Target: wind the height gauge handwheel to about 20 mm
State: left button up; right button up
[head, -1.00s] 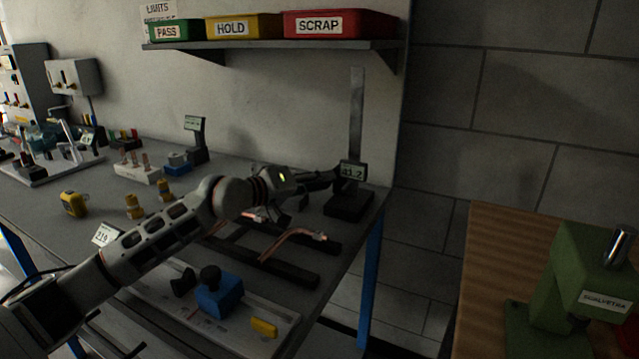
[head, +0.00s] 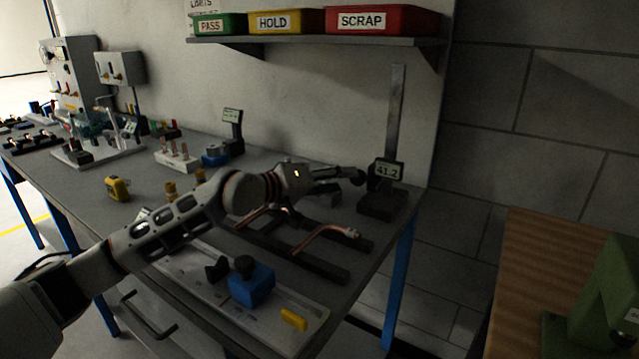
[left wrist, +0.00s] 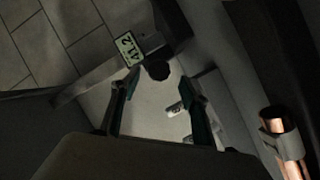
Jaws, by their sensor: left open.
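The height gauge (head: 394,115) stands at the right end of the bench, a tall grey column on a dark base. Its display (head: 386,171) reads 41.2; the display also shows in the left wrist view (left wrist: 129,48). A dark round knob (left wrist: 157,70), apparently the handwheel, sits beside the display in the left wrist view. My left gripper (head: 350,184) is open just left of the gauge. In the left wrist view its fingers (left wrist: 159,104) are spread with nothing between them, and the knob lies beyond their tips. My right gripper is not in view.
Bent copper tubes (head: 325,236) lie on dark rails in front of the gauge. A blue block (head: 251,287) sits on a plate at the bench front. A shelf (head: 310,41) with PASS, HOLD and SCRAP bins hangs above. A wooden table (head: 535,260) stands to the right.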

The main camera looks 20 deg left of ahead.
pick_arm(q)
jog(key=v, duration=0.7)
